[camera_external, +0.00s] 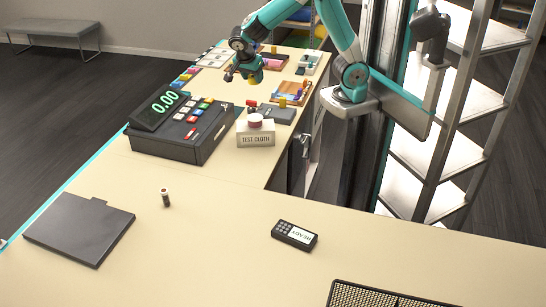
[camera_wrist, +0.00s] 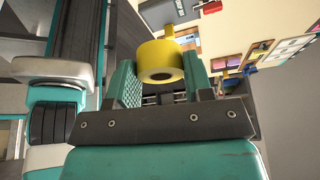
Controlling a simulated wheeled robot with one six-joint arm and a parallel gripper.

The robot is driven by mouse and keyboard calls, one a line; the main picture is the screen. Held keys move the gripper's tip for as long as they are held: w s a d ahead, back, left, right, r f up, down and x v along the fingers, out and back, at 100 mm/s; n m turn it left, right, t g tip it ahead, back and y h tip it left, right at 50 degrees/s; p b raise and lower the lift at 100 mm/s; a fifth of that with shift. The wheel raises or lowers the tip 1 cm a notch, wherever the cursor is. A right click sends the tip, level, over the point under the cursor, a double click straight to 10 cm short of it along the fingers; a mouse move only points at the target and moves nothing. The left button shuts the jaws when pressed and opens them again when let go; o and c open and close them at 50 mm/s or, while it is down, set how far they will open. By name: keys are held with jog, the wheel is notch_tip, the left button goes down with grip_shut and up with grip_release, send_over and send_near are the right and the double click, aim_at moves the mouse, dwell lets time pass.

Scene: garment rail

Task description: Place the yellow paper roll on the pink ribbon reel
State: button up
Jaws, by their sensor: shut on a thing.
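A dark cash register (camera_external: 182,134) with a green display stands left of the white box (camera_external: 256,137). An orange tray (camera_external: 291,92) with small things lies to the right. A dark flat plate (camera_external: 80,229), a small bottle (camera_external: 165,198) and a card reader (camera_external: 294,235) lie on the near counter, otherwise largely clear.

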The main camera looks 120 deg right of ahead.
aim_at(256, 117)
notch_tip(256, 117, down, 15)
jog(key=p, duration=0.3)
jog(key=shift+r, duration=0.1)
jog(key=o, duration=0.9)
